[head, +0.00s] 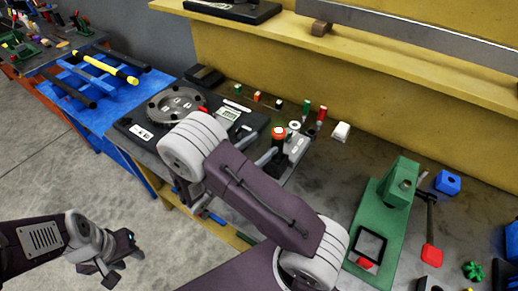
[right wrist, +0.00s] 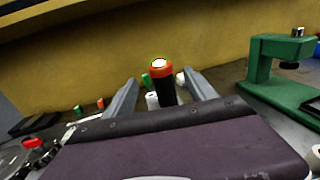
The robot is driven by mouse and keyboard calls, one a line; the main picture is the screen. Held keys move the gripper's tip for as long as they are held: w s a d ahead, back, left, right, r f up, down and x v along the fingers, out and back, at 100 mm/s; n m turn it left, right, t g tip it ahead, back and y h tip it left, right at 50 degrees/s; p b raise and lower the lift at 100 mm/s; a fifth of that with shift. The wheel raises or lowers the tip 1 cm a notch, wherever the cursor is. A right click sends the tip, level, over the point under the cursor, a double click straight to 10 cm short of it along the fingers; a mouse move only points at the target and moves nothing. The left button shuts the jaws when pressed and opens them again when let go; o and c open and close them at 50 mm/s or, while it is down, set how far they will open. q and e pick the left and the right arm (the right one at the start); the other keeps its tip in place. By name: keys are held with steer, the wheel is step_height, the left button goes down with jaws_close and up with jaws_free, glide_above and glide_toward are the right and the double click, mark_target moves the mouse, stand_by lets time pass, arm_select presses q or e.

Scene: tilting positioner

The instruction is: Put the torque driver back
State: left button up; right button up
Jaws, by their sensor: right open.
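A black cylinder with an orange-red collar, which looks like the torque driver (head: 279,133), stands upright at the bench's middle. In the right wrist view the driver (right wrist: 167,92) shows a pale top and sits between my fingers. My right gripper (head: 282,150) is open, with one finger on each side of it; I cannot tell whether they touch it. The fingers also show in the right wrist view (right wrist: 162,84). The driver's lower end is hidden by my gripper. My left gripper (head: 112,264) hangs over the floor at lower left, apart from the bench; its jaw opening is unclear.
A round grey plate (head: 174,104) on a black base lies left of the driver. A green press (head: 398,190) stands right. A yellow wall (head: 330,75) closes the back.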

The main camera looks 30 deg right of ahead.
steer(key=s+f+m+g+y, duration=0.4)
steer(key=s+m+y, duration=0.1)
steer(key=s+m, duration=0.15)
steer(key=s+f+m+g+y, duration=0.3)
steer(key=s+m+g+y, duration=0.2)
steer(key=s, duration=0.3)
steer(key=w+a+m+t+y, duration=0.3)
steer(key=a+m+t+y, duration=0.2)
steer(key=m, duration=0.5)
steer(key=a+y, duration=0.2)
steer(key=a, duration=0.1)
steer(key=shift+w+a+r+y, duration=0.15)
steer(key=shift+w+a+y, duration=0.15)
steer(key=shift+w, duration=0.1)
steer(key=shift+s, duration=0.1)
